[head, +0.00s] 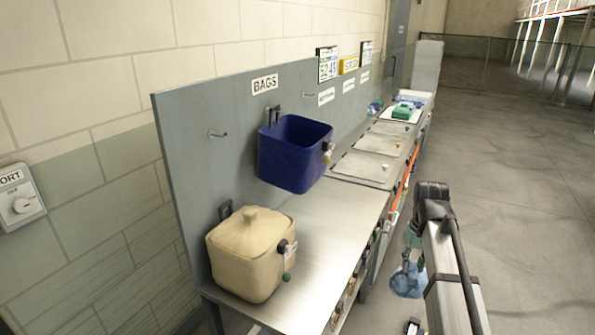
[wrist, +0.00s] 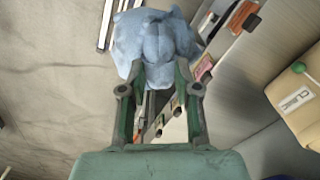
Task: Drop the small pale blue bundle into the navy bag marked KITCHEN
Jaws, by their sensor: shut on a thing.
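The pale blue bundle (wrist: 150,38) is crumpled cloth, held at the fingertips of my gripper (wrist: 158,70) in the wrist view. In the head view the bundle (head: 407,281) hangs low over the floor, right of the bench's front edge. My gripper (head: 412,247) points down there, partly behind my arm. The navy bag (head: 290,160) hangs open-topped on the grey panel, left of and higher than the bundle, well apart from it. Its marking is not readable, and its inside is mostly hidden.
A closed cream bag (head: 248,255) stands at the bench's near end; its label reads CLINIC in the wrist view (wrist: 297,100). The steel bench (head: 325,225) is clear between the bags. Grey mats (head: 362,168) and a green item (head: 403,112) lie farther along. Open floor is at right.

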